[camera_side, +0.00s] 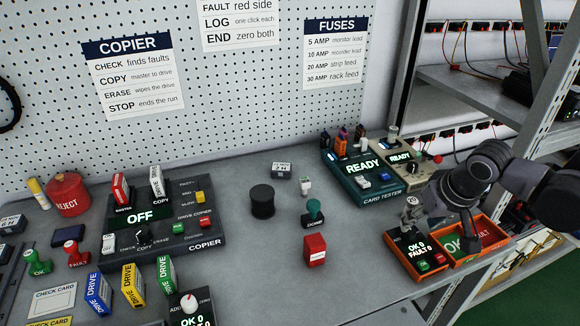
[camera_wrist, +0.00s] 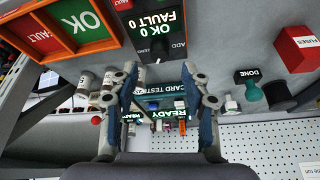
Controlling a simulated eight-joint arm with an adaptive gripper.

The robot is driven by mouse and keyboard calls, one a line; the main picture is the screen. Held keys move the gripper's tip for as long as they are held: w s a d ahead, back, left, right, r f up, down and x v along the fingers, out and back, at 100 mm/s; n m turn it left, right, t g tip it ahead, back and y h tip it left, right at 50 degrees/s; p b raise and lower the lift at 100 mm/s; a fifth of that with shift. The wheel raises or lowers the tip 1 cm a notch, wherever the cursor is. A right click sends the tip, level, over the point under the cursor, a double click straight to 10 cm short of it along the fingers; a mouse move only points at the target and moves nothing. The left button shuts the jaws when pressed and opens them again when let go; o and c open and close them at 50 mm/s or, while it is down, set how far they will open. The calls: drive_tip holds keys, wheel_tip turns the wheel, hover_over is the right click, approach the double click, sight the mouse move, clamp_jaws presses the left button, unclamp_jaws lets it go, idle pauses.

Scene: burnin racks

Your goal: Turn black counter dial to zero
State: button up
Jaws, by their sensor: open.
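A black counter (camera_side: 408,243) stands at the right of the bench, its screen reading OK 0 FAULT 0. In the wrist view the counter (camera_wrist: 178,45) is upside down, with ADD printed beside a dark dial (camera_wrist: 160,47). My gripper (camera_side: 412,217) is low over the dial end of this counter and hides the dial in the side view. In the wrist view my gripper (camera_wrist: 160,75) is open, its fingertips apart on either side of the dial area. I cannot tell whether they touch it.
An orange tray (camera_side: 508,240) with OK and FAULT sections adjoins the counter. The card tester (camera_side: 355,185) stands behind. A red fuses box (camera_side: 315,250) and green DONE stamp (camera_side: 314,210) are to the left. Another counter (camera_side: 190,318) with a white dial is at front left.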

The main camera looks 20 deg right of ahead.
drive_tip(key=v, duration=0.7)
drive_tip(key=shift+s+r, duration=0.1)
drive_tip(key=shift+s, duration=0.05)
drive_tip(key=s+d+f+n+t+y, duration=0.1)
drive_tip(key=s+d+f+n+t, duration=0.1)
drive_tip(key=d, duration=0.5)
drive_tip(key=shift+s+f+n+t, duration=0.3)
drive_tip(key=shift+s+n+t, duration=0.15)
drive_tip(key=shift+s, duration=0.25)
